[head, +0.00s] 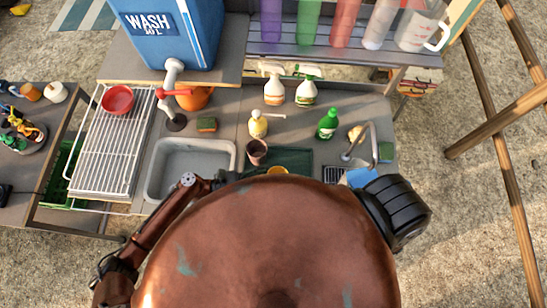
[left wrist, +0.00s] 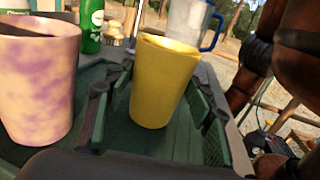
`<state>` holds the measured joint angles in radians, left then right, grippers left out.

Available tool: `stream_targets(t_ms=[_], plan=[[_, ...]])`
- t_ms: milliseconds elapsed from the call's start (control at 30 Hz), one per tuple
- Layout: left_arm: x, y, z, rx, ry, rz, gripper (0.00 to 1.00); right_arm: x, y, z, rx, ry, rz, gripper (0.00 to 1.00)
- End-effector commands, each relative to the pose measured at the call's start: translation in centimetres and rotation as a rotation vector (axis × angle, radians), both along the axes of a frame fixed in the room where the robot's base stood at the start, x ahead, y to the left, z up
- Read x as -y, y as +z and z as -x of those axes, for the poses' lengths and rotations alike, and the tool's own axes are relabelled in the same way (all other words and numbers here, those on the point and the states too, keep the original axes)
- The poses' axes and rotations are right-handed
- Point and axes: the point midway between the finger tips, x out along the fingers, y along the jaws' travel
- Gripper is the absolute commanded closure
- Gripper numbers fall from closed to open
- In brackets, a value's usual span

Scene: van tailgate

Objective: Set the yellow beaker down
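The yellow beaker (left wrist: 163,80) stands upright on the dark green tray (left wrist: 185,148) in the left wrist view. In the head view only its yellow rim (head: 277,170) shows above my body. My left gripper (left wrist: 162,95) has one finger on each side of the beaker, with narrow gaps beside its wall, and looks open. In the head view my left arm reaches in from the left and its gripper is mostly hidden. My right gripper is not in view.
A mottled pink-purple beaker (left wrist: 38,85) stands close to the left of the gripper. A green bottle (head: 327,124) and a yellow pump bottle (head: 258,124) stand behind. The sink (head: 190,168) lies left, a faucet (head: 360,145) right.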

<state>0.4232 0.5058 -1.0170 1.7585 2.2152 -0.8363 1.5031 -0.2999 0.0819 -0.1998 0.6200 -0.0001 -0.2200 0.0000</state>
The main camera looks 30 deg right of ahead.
Motion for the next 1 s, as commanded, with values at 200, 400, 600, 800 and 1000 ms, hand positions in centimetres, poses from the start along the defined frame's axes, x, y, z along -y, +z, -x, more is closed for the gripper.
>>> stream_targets(t_ms=[200,400,600,800,1000], plan=[[0.0,0.1,0.0,0.000,0.000,0.000,0.34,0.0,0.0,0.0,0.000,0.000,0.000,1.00],[0.0,0.0,0.0,0.000,0.000,0.000,0.32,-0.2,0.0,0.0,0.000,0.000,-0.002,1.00],[-0.6,0.0,-0.2,0.000,0.001,-0.001,0.32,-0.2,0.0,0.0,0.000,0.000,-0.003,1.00],[-3.6,-0.1,-1.3,-0.002,0.003,-0.004,0.32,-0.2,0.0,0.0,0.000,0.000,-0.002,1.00],[-7.6,-0.1,-2.7,-0.001,0.003,-0.003,0.32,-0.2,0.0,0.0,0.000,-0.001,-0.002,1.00]])
